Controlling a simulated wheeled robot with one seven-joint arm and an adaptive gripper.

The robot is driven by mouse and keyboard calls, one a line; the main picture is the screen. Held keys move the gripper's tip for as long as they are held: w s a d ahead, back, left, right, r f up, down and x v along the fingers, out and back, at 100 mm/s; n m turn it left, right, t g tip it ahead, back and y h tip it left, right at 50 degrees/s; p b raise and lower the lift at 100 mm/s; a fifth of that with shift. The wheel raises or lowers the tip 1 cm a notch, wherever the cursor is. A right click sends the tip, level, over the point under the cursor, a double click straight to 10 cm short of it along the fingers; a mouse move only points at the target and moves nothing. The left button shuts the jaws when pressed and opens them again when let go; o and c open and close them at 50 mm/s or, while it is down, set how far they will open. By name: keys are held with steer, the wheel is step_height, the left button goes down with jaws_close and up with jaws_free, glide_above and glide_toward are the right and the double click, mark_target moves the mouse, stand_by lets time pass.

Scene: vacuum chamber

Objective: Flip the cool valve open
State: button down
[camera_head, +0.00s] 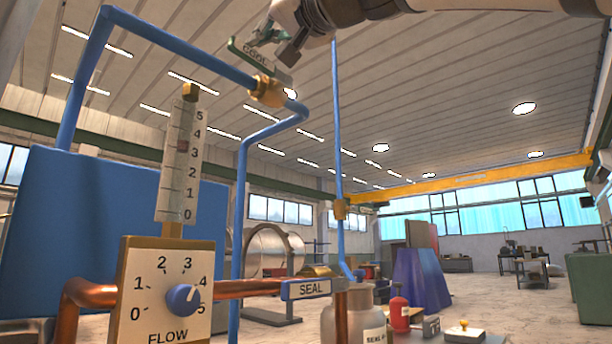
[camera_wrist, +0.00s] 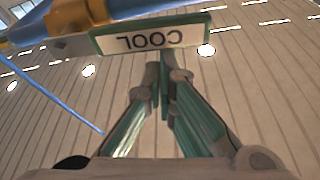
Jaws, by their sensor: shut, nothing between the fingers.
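The cool valve has a brass body (camera_head: 268,91) on the upper blue pipe and a green-edged handle plate (camera_head: 256,56) lettered COOL, slanting down to the right in the head view. In the wrist view the COOL plate (camera_wrist: 150,38) appears upside down, with the brass body (camera_wrist: 78,16) at its left end. My gripper (camera_head: 266,36) is at the plate's upper side in the head view, partly overlapping it. In the wrist view my gripper's green fingers (camera_wrist: 160,72) are together, with tips close to the plate's edge. I cannot tell whether they touch it.
A FLOW panel with a blue knob (camera_head: 183,298), a gauge (camera_head: 182,160), a SEAL handle (camera_head: 306,289) and copper pipe stand below. A vertical blue pipe (camera_head: 338,150) rises right of the valve. A red bottle (camera_head: 399,310) stands lower right.

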steer(key=shift+s+a+f+b, duration=0.1)
steer(key=shift+s+f+b, duration=0.05)
steer(key=shift+f+b, duration=0.2)
stand_by(0.6)
step_height(320, 180, up, 4)
steer(key=p, duration=0.4)
steer(key=b+v, duration=0.3)
steer(key=v, duration=0.7)
steer(key=shift+w+d+b, duration=0.25)
steer(key=shift+b, duration=0.15)
steer(key=shift+f, duration=0.1)
